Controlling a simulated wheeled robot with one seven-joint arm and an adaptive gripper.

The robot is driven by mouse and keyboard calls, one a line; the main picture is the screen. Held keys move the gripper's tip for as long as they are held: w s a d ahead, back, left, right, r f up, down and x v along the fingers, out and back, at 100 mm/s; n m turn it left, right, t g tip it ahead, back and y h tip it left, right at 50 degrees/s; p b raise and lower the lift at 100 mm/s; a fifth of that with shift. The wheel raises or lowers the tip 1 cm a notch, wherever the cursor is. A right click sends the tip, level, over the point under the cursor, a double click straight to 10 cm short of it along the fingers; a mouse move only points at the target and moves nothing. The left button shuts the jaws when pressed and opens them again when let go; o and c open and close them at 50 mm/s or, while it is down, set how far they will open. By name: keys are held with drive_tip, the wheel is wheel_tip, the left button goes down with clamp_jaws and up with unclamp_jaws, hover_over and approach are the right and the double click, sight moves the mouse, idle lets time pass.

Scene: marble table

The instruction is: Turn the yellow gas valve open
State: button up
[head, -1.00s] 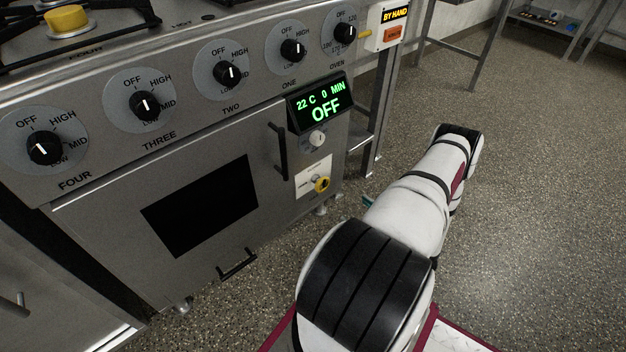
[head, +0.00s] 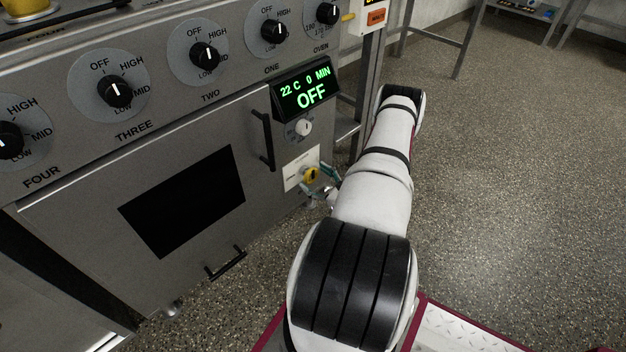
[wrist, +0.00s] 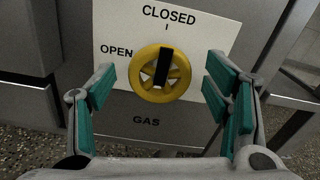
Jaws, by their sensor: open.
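The yellow gas valve (wrist: 160,73) is a round spoked wheel with a black bar across it. The bar stands nearly upright, toward the CLOSED mark. In the head view the valve (head: 311,174) is at the lower right of the stove front. My gripper (wrist: 163,93) is open, with a teal-padded finger on each side of the valve in the wrist view. No contact shows. In the head view my arm hides most of the gripper (head: 325,180).
The stove front has a black handle (head: 263,139) left of the valve, a white knob (head: 303,127) above it and a lit display (head: 306,91) reading OFF. Several black burner knobs line the top. A metal stand leg is behind.

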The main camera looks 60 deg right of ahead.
drive_tip(key=shift+w+d, duration=0.15)
drive_tip(key=shift+w, duration=0.5)
drive_tip(key=c, duration=1.2)
